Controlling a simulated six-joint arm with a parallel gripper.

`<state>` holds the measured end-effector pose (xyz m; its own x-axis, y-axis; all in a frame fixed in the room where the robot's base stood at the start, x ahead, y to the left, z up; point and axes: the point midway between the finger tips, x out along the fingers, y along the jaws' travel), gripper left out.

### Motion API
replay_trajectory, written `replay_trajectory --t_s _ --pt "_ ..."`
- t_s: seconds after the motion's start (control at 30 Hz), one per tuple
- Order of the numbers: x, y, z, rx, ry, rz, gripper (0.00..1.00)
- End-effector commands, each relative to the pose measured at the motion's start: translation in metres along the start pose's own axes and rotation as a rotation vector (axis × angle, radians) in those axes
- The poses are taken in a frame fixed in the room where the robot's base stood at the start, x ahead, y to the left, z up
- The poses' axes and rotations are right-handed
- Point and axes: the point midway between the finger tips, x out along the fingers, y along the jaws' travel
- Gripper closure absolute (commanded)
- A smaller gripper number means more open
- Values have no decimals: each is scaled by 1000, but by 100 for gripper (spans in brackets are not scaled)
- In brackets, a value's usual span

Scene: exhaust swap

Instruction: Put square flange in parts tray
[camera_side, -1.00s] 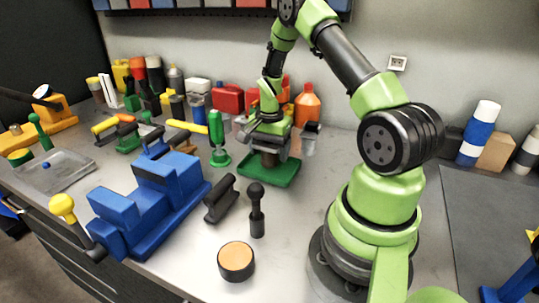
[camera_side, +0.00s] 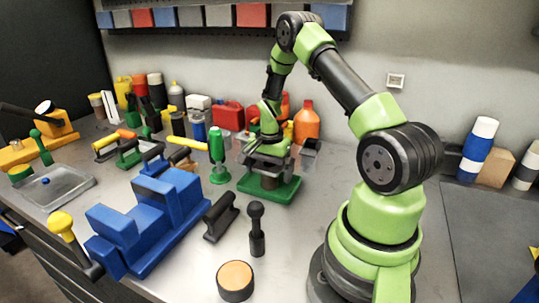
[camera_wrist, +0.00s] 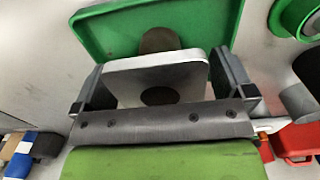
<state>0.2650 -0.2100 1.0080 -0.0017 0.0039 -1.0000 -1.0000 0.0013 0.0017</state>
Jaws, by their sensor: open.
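The square flange (camera_wrist: 150,76) is a light grey, round-cornered plate with a dark hole. In the wrist view it lies between the two fingers of my gripper (camera_wrist: 165,85), which is open with a finger at each side. I cannot tell whether the fingers touch it. Behind it, a brown round post (camera_wrist: 158,39) stands on a green tray-like base (camera_wrist: 100,36). In the side view my gripper (camera_side: 266,163) is over this green base (camera_side: 284,191), and the flange is hard to make out. A shallow grey tray (camera_side: 75,190) with a blue knob lies at the far left; it may be the parts tray.
A blue vise-like block (camera_side: 150,215) stands left of centre. A green upright tool (camera_side: 217,150) is close to the left of my gripper. A dark handle (camera_side: 220,218), a black peg (camera_side: 257,230) and an orange-topped puck (camera_side: 235,280) stand in front. Bottles and cans crowd the back.

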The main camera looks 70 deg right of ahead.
Motion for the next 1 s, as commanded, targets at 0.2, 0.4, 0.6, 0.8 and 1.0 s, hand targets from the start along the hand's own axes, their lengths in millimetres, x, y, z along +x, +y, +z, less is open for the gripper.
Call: replay_trajectory --t_s 0.2,0.4,0.6,0.8,1.0 --pt "-46 -1 -1 0 5 -6 0" --pt "-87 0 0 0 4 -5 0" --pt "-111 0 0 -2 2 -4 0" --pt "-151 -7 28 -119 30 -64 0" --pt "-222 3 104 -431 93 -225 0"
